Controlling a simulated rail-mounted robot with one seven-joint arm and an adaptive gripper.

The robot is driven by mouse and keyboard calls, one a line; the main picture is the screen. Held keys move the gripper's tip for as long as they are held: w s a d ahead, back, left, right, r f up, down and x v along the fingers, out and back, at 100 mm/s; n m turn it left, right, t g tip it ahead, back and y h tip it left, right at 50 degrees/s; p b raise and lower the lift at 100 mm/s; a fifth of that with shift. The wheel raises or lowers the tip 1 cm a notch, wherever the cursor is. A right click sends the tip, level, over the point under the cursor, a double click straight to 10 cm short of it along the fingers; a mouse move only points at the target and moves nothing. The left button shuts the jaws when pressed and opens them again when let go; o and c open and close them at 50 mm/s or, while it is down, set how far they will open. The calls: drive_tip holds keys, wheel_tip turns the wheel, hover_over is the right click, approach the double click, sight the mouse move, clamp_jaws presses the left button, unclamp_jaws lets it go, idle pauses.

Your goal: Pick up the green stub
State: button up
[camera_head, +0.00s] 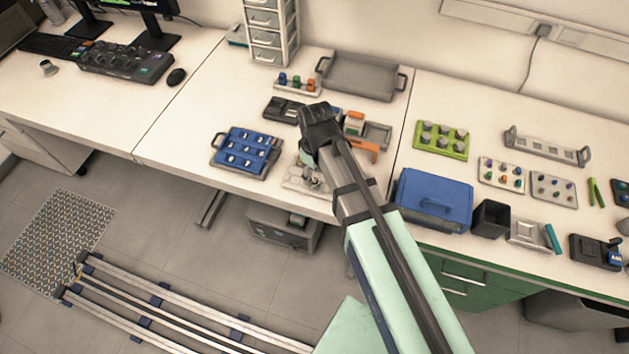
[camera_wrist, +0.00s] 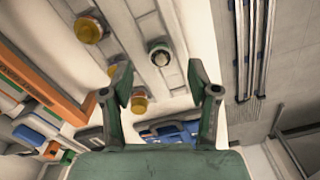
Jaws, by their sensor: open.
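My gripper (camera_head: 308,152) is over the front of the middle table, above a pale plate (camera_head: 296,185) that it partly hides. In the wrist view my gripper (camera_wrist: 159,75) is open, with nothing between its fingers. A round stub-like piece (camera_wrist: 160,52) with a pale top and dark rim stands on the plate, beyond the fingertips and between their lines. Amber round pieces (camera_wrist: 89,28) stand to its left, one of them close to the left finger. I cannot tell which piece is the green stub. A small green item (camera_wrist: 67,157) shows at the lower left.
A blue tray (camera_head: 270,166) holding small pieces is left of my gripper. An orange bracket (camera_head: 366,150) stands close on the right. A rack (camera_head: 288,93) with blue, green and orange items is behind. A blue box (camera_head: 434,196) and a lime block (camera_head: 441,151) are farther right.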

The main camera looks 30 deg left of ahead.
sight(315, 180)
drive_tip(key=shift+f+p, duration=0.7)
drive_tip(key=shift+f, duration=1.4)
drive_tip(key=c, duration=1.1)
